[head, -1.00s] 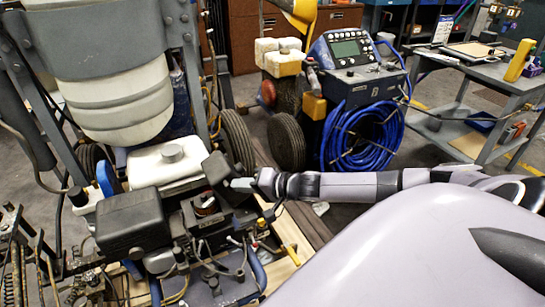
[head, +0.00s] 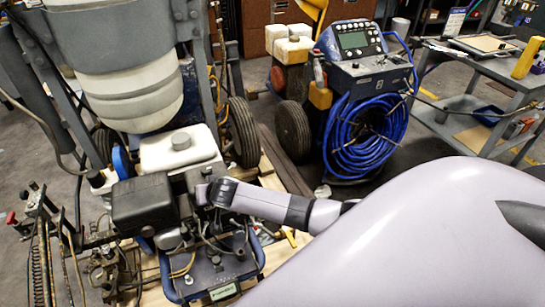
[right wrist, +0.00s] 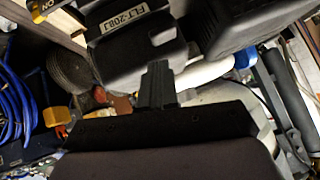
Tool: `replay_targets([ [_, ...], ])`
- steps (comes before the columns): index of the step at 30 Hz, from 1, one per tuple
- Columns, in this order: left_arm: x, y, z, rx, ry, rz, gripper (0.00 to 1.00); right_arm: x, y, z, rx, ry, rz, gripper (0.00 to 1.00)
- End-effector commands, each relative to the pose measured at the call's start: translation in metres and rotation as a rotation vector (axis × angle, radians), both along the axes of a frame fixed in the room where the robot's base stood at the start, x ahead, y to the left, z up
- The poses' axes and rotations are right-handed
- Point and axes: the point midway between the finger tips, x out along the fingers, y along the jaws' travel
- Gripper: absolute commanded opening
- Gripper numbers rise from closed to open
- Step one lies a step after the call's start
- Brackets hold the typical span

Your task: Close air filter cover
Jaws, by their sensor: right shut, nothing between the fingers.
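The air filter cover (head: 193,178) is a dark block on the engine, just right of a larger black box (head: 143,203) in the head view. It looks lowered over its housing; I cannot tell whether it is fully seated. In the right wrist view a black part marked FLT-208J (right wrist: 135,40), apparently this cover's housing or face, lies just beyond the fingers. My right gripper (head: 204,194) is shut and empty, beside the cover; it also shows in the right wrist view (right wrist: 157,75). Contact is unclear. My left gripper is out of view.
A white tank (head: 180,150) stands just behind the cover. A wheel (head: 243,132) and a machine with coiled blue hose (head: 362,135) are behind to the right. A grey cart (head: 480,70) stands farther right. Hoses and metal parts crowd the engine's front and left.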

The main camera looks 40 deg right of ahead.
Motion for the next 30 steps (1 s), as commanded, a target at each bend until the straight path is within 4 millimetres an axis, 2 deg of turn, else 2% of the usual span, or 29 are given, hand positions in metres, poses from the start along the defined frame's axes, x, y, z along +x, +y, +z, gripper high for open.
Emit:
replay_targets([
  [1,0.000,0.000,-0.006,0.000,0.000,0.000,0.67,0.002,0.007,-0.006,-0.031,0.011,0.000,0.00],
  [6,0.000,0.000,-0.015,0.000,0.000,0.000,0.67,0.005,0.016,-0.017,-0.138,0.045,-0.001,0.00],
  [12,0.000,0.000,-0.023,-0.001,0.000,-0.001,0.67,0.007,0.021,-0.026,-0.146,0.046,-0.001,0.00],
  [30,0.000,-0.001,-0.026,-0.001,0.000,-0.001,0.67,0.007,0.026,-0.030,-0.142,0.046,0.001,0.00],
])
